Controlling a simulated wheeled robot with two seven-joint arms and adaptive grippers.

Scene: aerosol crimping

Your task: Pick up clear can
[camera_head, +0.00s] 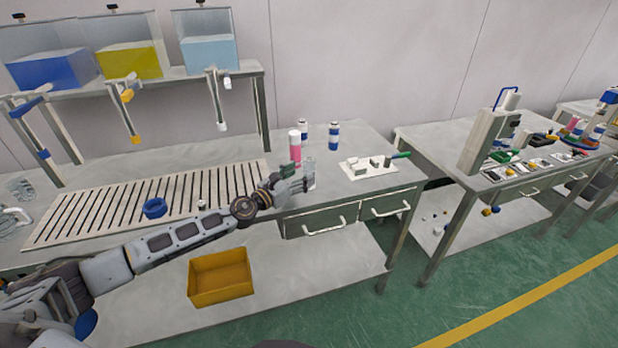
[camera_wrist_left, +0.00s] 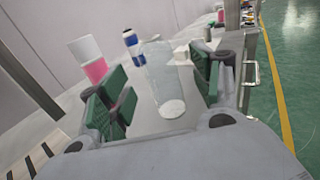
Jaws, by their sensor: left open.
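The clear can (camera_wrist_left: 162,80) is a see-through cylinder that stands on the bench. In the left wrist view it is between the two green-padded fingers of my left gripper (camera_wrist_left: 158,95), with gaps visible at its sides. In the head view the clear can (camera_head: 309,172) shows at the fingertips of my left gripper (camera_head: 291,182), partly hidden by it. My left gripper is open, low over the bench and around the can. My right gripper is not in view.
A pink-and-white can (camera_head: 295,146) and blue-and-white cans (camera_head: 333,136) stand close behind the clear can. A white fixture plate (camera_head: 368,174) lies to the right. A slatted grate (camera_head: 130,212) with a blue ring (camera_head: 155,208) is to the left. A yellow bin (camera_head: 219,277) sits on the lower shelf.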

